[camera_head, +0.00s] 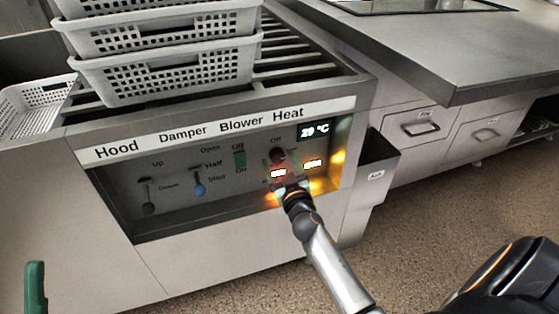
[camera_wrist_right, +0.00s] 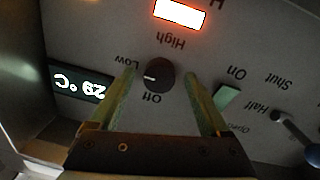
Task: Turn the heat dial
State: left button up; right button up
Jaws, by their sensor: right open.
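The heat dial (camera_head: 277,156) is a small dark round knob under the "Heat" label on the control panel. In the right wrist view the dial (camera_wrist_right: 160,75) has a white mark pointing left, between the upside-down "Low" and "Off" labels. My right gripper (camera_head: 281,165) is at the panel. Its two green fingers stand open on either side of the dial in the wrist view (camera_wrist_right: 161,78), with visible gaps to it. A green finger of my left gripper (camera_head: 35,288) shows at the lower left, far from the dial; its jaw state is unclear.
A display (camera_head: 315,130) reads 29 °C beside the dial. The green blower switch (camera_head: 239,159), damper lever (camera_head: 198,187) and hood lever (camera_head: 148,207) are to the left. Stacked white baskets (camera_head: 165,69) stand on top. A grey bin (camera_head: 374,165) hangs right of the panel.

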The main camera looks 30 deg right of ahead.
grip_shut()
dwell(0.6)
jog(key=shift+n, duration=0.4)
jog(key=n+b, duration=0.1)
jog(key=n, duration=0.2)
jog(key=shift+n, duration=0.4)
jog(key=n, duration=0.4)
jog(key=shift+d+n+t+b, duration=0.1)
jog(key=shift+n+t+b, duration=0.2)
jog(key=shift+n+b, duration=0.1)
jog(key=n, duration=0.4)
jog(key=shift+r+n, duration=0.1)
jog(key=shift+n, duration=0.3)
jog(key=shift+n+t+y, duration=0.3)
jog(key=shift+n+y, duration=0.2)
jog(key=shift+n, duration=1.7)
